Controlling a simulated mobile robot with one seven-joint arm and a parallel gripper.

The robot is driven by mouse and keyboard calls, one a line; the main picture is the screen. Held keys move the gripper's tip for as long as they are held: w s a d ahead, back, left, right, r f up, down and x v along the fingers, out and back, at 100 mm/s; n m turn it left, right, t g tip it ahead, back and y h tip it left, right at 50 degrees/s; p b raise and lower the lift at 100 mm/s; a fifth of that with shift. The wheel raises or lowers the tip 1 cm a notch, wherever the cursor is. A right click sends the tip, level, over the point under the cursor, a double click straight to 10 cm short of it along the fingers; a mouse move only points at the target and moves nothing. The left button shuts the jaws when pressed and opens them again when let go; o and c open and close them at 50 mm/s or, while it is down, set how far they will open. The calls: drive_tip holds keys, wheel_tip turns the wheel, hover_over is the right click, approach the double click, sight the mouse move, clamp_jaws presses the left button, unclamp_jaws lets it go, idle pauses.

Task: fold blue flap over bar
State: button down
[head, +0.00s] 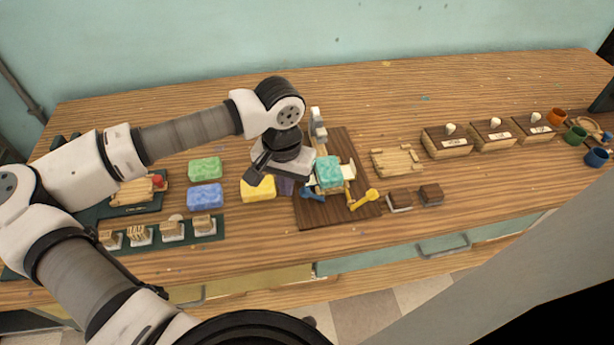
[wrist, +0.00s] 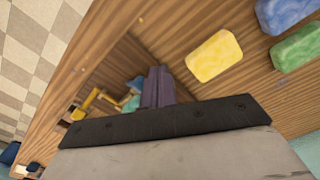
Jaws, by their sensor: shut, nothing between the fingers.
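The teal soap bar (head: 328,173) sits on a pale wrapper on a dark wooden board (head: 310,217). The blue flap tab (head: 312,193) lies at the bar's front left, low and out to the side. A yellow tab (head: 364,200) sticks out at the front right. My gripper (head: 285,188) is just left of the bar and blue tab, pointing down, shut and empty. In the wrist view the shut fingers (wrist: 157,86) stand beside the blue tab (wrist: 136,83) and the teal bar (wrist: 131,103), which is partly hidden. I cannot tell whether the fingers touch the tab.
Yellow (head: 258,189), blue (head: 205,196) and green (head: 205,168) sponge-like bars lie to the left. A bottle (head: 318,128) stands behind the bar. Labelled boxes (head: 447,141) stand farther right.

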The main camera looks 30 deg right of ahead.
drive_tip(key=shift+f, duration=0.1)
idle(0.3)
drive_tip(key=shift+f+b, duration=1.65)
drive_tip(key=shift+b, duration=0.65)
drive_tip(key=shift+s+d, duration=0.1)
drive_tip(key=shift+d, duration=0.3)
